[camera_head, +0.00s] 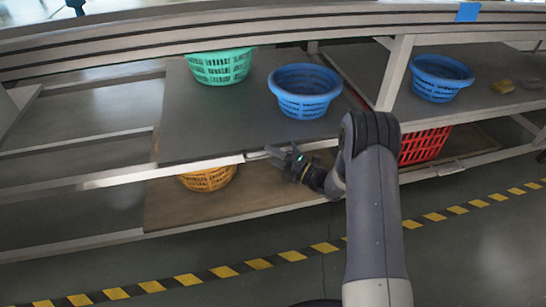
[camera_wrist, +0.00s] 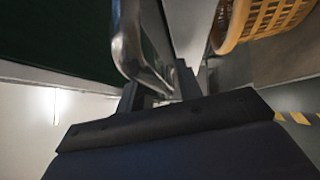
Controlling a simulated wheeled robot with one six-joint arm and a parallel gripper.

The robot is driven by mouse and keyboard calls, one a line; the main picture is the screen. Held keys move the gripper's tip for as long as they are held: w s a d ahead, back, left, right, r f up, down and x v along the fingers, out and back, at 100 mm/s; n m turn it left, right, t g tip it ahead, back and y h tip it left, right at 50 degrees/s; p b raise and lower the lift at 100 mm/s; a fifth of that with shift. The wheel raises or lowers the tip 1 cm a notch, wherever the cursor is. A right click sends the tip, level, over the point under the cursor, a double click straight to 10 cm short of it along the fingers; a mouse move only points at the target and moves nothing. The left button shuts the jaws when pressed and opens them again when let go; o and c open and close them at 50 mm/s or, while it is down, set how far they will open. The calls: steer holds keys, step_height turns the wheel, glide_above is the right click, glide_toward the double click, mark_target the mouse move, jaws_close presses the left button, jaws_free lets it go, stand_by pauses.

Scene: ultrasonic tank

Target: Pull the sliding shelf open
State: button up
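The sliding shelf (camera_head: 215,125) is a grey board on the upper level in the head view. It carries a green basket (camera_head: 220,68) and a blue basket (camera_head: 305,90). A metal handle (camera_head: 256,155) sits on its front edge. My gripper (camera_head: 283,153) is at the right part of this handle. In the wrist view the handle (camera_wrist: 127,45) is a curved shiny bar that runs down into the gap between my fingers (camera_wrist: 158,88). The fingers look spread apart, with the bar between them. Whether they touch it is hard to tell.
Below the shelf, an orange basket (camera_head: 208,178) stands on a brown lower board (camera_head: 250,190); a red basket (camera_head: 425,145) is right of my arm. Another blue basket (camera_head: 440,78) stands on the right shelf. The floor with yellow-black tape (camera_head: 258,264) in front is clear.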

jaws_close()
stand_by(0.3)
stand_by(0.3)
